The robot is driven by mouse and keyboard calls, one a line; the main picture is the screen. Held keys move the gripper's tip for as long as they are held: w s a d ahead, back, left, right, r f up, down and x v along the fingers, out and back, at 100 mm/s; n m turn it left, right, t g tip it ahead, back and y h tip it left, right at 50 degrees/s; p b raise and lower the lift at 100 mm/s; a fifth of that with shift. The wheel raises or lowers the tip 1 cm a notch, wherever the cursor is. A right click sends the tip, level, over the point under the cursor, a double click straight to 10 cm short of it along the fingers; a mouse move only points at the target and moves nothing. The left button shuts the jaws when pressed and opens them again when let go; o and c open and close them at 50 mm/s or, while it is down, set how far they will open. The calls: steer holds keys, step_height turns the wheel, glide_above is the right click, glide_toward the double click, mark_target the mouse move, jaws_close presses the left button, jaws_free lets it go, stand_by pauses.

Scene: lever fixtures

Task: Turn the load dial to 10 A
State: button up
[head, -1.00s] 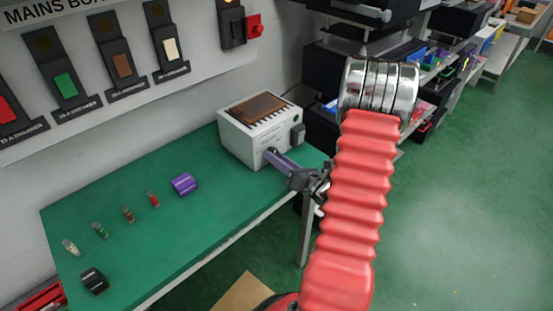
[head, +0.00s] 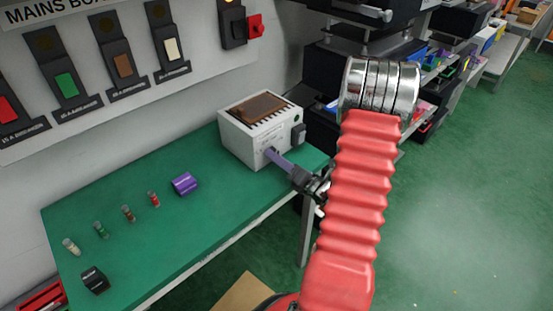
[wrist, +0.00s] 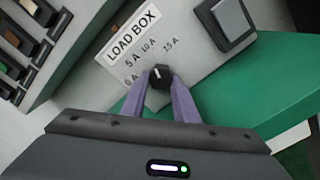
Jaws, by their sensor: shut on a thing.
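The load box (head: 262,132) is a white box with a brown slotted top, standing at the back right of the green bench. In the wrist view its load dial (wrist: 160,77) is a small black knob with a white mark. The labels 0 A, 5 A, 10 A and 15 A sit in an arc around it. The mark points up and slightly left, roughly towards 10 A; its exact setting is hard to read. My gripper (head: 272,156) has its two purple fingers shut on the dial, one on each side. In the head view the fingers hide the dial.
A dark switch (wrist: 232,22) sits on the box face right of the dial. Several small cylinders and a purple ring (head: 185,183) lie on the green bench (head: 215,215). A breaker panel (head: 95,65) is on the wall. Dark shelving stands behind my arm. The floor at right is clear.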

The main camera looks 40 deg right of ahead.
steer(key=o, duration=1.1)
steer(key=shift+c, duration=0.2)
steer(key=shift+s, duration=0.1)
steer(key=s, duration=1.3)
steer(key=shift+s+d, duration=0.25)
steer(key=shift+s, duration=0.05)
steer(key=shift+f, duration=0.1)
